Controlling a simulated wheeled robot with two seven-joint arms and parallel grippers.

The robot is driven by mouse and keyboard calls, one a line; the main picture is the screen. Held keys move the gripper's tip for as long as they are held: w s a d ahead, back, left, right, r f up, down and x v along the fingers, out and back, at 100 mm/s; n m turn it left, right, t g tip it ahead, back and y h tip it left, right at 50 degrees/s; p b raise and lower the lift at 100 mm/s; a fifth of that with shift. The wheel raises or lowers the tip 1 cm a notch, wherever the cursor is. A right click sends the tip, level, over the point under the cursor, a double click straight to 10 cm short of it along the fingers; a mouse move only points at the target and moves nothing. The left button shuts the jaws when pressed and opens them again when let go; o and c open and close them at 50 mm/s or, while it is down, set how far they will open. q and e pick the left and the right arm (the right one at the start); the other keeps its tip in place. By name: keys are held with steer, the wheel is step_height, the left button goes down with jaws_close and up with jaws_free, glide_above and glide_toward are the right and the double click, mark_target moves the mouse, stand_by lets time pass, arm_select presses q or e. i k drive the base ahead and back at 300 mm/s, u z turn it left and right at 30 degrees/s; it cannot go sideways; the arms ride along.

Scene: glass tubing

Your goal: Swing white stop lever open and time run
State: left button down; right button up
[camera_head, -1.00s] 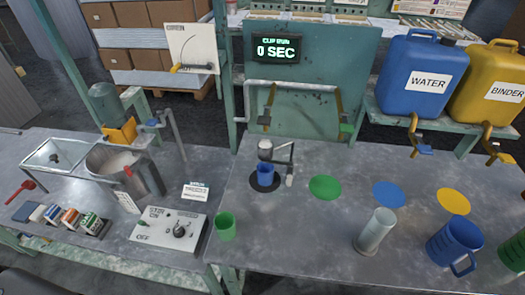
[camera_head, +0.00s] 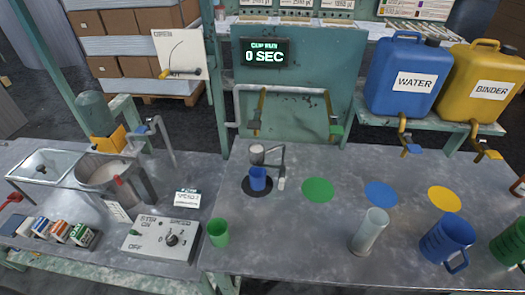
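A small grey-white cup (camera_head: 257,151) is held on a dark stand above a blue cup (camera_head: 258,178). The blue cup stands upright on a round black pad (camera_head: 257,191). A small white piece (camera_head: 281,184) hangs at the stand's right side; it may be the stop lever, but it is too small to tell its position. The timer display (camera_head: 264,53) on the green back panel reads 0 SEC. Neither of my grippers is in view.
A green cup (camera_head: 218,233), a clear cylinder (camera_head: 370,233) and a blue jug (camera_head: 447,240) stand along the front. Green (camera_head: 318,189), blue (camera_head: 381,194) and yellow (camera_head: 444,199) discs lie behind them. A control box (camera_head: 161,237) is at left. WATER (camera_head: 402,78) and BINDER (camera_head: 482,85) containers stand back right.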

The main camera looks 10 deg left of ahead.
mark_target(282, 175)
steer(key=u, duration=1.4)
steer(key=k, duration=1.05)
steer(key=z, duration=1.9)
